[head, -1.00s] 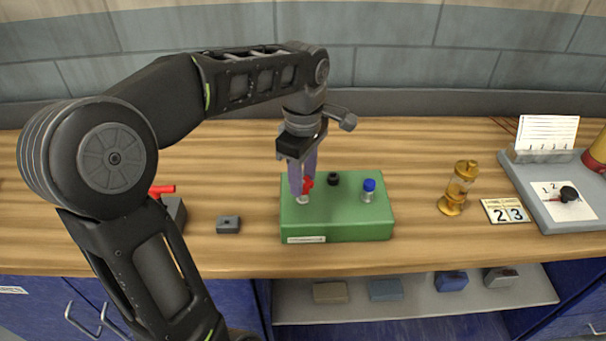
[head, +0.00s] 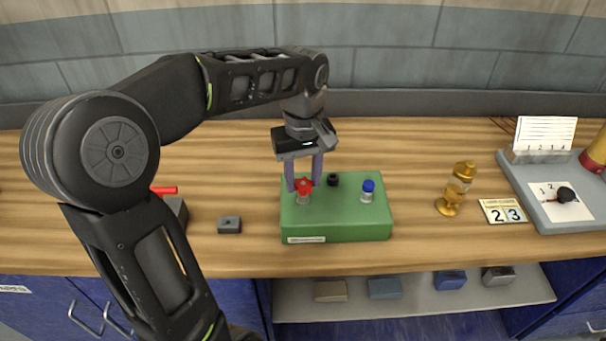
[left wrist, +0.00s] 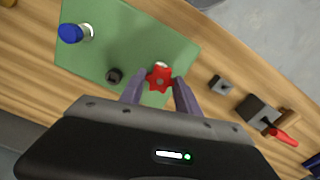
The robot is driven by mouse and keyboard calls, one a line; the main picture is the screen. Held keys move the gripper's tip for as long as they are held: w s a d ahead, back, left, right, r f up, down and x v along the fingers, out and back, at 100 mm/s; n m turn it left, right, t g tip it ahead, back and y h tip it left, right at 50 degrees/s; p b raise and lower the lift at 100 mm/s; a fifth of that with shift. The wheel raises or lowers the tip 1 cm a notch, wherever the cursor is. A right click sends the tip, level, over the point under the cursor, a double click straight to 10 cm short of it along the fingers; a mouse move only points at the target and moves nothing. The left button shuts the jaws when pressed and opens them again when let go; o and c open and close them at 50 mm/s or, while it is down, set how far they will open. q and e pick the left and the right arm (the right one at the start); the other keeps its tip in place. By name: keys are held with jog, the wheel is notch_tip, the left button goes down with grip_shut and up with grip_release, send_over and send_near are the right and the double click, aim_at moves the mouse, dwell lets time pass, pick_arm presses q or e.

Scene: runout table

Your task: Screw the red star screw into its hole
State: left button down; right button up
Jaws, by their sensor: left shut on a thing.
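The red star screw (head: 303,186) stands upright at the left part of the green block (head: 335,229), its silvery shank showing below the head. In the left wrist view the red star head (left wrist: 159,78) lies between the fingertips. My left gripper (head: 303,184) points down from above and is shut on the red star screw, one finger on each side of the head. How deep the shank sits in its hole is hidden. My right gripper is not in view.
On the block stand a blue-capped screw (head: 368,191) and a black knob (head: 333,179). A small grey block (head: 229,224) lies to the left.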

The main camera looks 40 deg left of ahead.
pick_arm(q)
jog(key=shift+m, duration=0.3)
jog(key=m, duration=0.2)
jog(key=shift+m+p, duration=0.3)
jog(key=shift+m, duration=0.9)
jog(key=shift+m+p, duration=0.3)
jog(key=shift+m, duration=0.9)
jog(key=c, duration=0.9)
grip_release()
